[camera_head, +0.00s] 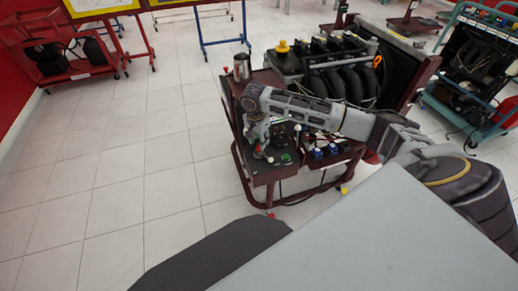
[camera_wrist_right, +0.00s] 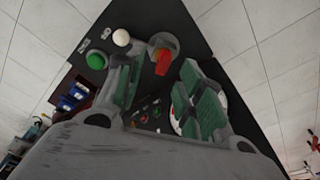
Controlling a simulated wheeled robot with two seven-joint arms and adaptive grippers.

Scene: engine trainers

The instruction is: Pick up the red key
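The red key (camera_wrist_right: 163,61) shows in the right wrist view, standing in a round grey switch on the black control panel (camera_wrist_right: 150,17). My right gripper (camera_wrist_right: 158,68) is open, with its green-padded fingers apart on either side of the key in that view. I see no contact between fingers and key. In the head view my right gripper (camera_head: 258,143) points down over the panel of the engine trainer; the key itself is too small or hidden to make out there. My left gripper is not in view.
Close to the key are a white knob (camera_wrist_right: 121,37) and a green button (camera_wrist_right: 97,60). A metal cup (camera_head: 242,67) and the black engine (camera_head: 335,75) stand behind on the trainer. Blue parts (camera_head: 325,151) sit at its right. Tiled floor is clear at left.

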